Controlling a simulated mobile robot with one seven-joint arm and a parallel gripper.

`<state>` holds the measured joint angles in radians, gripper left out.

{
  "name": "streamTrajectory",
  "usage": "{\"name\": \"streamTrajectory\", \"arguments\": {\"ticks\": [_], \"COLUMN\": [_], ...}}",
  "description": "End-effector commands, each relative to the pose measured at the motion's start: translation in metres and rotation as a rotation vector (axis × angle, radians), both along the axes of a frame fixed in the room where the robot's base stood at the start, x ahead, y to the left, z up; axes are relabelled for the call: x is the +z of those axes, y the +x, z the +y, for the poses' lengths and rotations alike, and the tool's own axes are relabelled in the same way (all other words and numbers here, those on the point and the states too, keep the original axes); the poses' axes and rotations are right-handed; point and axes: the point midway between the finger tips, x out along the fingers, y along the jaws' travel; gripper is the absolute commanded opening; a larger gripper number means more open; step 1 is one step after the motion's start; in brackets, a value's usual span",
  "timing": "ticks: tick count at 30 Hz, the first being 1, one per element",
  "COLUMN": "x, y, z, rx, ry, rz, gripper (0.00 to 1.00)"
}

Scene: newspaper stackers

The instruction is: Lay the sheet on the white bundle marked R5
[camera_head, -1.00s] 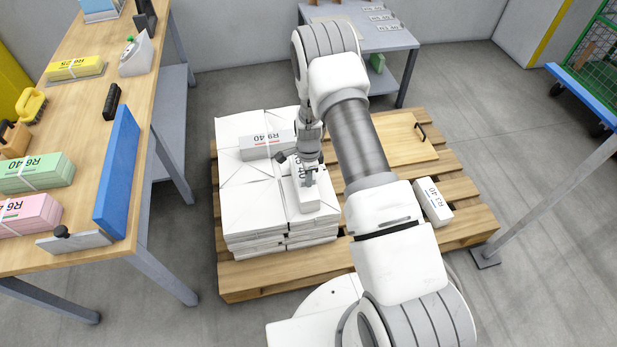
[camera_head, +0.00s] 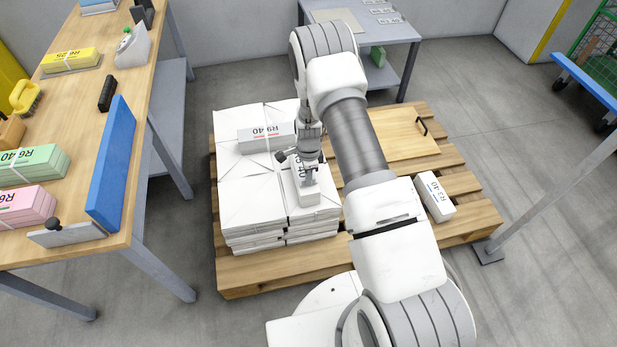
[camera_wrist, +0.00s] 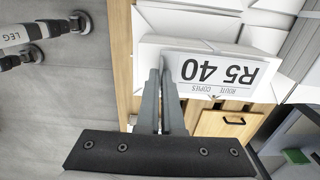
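The white bundle marked R5 40 (camera_head: 308,198) lies at the right front of the stack of white bundles (camera_head: 248,203). Its upside-down label (camera_wrist: 212,72) is large in the wrist view. My gripper (camera_head: 310,182) points down at the R5 bundle and hides part of its top. In the wrist view my two fingers (camera_wrist: 160,68) are close together, with their tips beside the label's left edge. They look shut. I cannot tell whether anything thin is between them. I cannot make out a separate loose sheet at the bundle.
A bundle marked R9 40 (camera_head: 266,136) lies behind on the stack. A bundle marked R3 40 (camera_head: 436,196) and a wooden board with a handle (camera_head: 405,135) are on the pallet (camera_head: 300,275). A workbench (camera_head: 85,115) stands left; a grey table (camera_head: 362,42) stands behind.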

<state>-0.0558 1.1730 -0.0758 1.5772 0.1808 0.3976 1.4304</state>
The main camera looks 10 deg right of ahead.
Motion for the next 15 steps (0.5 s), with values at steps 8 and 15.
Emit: {"name": "streamTrajectory", "arguments": {"ticks": [8, 15], "x": [-0.0067, -0.0079], "y": [0.0001, 0.0001], "z": [0.0, 0.0], "rx": [0.0, 0.0], "ry": [0.0, 0.0], "rz": [0.0, 0.0], "gripper": [0.0, 0.23]}}
